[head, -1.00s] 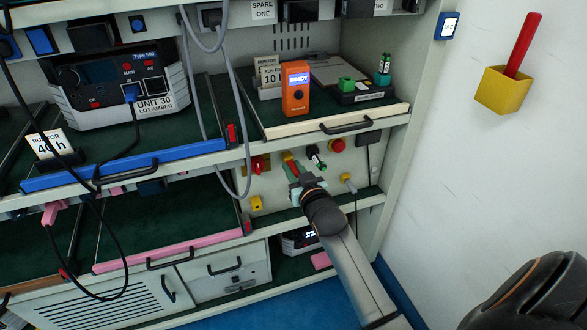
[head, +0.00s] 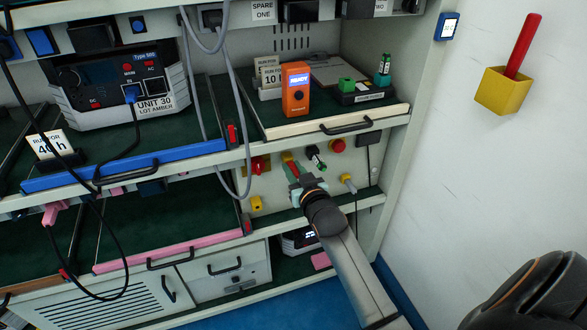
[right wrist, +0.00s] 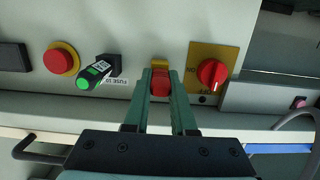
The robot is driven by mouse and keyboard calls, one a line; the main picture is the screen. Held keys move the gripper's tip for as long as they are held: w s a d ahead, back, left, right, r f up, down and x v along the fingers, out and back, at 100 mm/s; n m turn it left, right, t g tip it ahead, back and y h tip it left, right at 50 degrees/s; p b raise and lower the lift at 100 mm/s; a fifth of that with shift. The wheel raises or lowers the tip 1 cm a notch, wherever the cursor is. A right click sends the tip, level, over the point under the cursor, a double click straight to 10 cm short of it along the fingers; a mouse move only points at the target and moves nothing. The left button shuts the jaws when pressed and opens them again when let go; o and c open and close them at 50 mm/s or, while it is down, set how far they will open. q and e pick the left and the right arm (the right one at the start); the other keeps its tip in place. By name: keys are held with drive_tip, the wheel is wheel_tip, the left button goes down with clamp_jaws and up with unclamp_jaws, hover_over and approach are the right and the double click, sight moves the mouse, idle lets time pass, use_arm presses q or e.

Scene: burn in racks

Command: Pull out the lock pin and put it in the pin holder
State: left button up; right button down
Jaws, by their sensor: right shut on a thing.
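My right gripper (head: 292,166) is at the switch panel below the cream-edged shelf. In the right wrist view its two green fingers (right wrist: 160,85) are shut on a red piece, which looks like the lock pin (right wrist: 160,86). A yellow part (right wrist: 160,63) shows just behind it at the panel. My left gripper is not in view.
A red rotary switch (right wrist: 212,73) is right of the fingers in the wrist view. A green-tipped fuse holder (right wrist: 92,76) and red button (right wrist: 61,61) are left. A grey cable (head: 246,140) hangs nearby. A yellow box (head: 502,91) with a red stick is on the wall.

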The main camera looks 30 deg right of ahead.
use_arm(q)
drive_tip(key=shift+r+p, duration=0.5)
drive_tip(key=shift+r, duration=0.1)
use_arm(e)
drive_tip(key=shift+s+a, duration=0.15)
drive_tip(key=shift+s, duration=0.5)
drive_tip(key=shift+s+a+p, duration=0.1)
drive_tip(key=shift+s+p, duration=0.25)
drive_tip(key=shift+s, duration=0.1)
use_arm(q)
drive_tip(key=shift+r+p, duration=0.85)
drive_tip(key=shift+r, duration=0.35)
use_arm(e)
drive_tip(key=shift+v, duration=1.25)
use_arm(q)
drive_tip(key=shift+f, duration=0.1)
use_arm(e)
drive_tip(key=shift+f, duration=0.2)
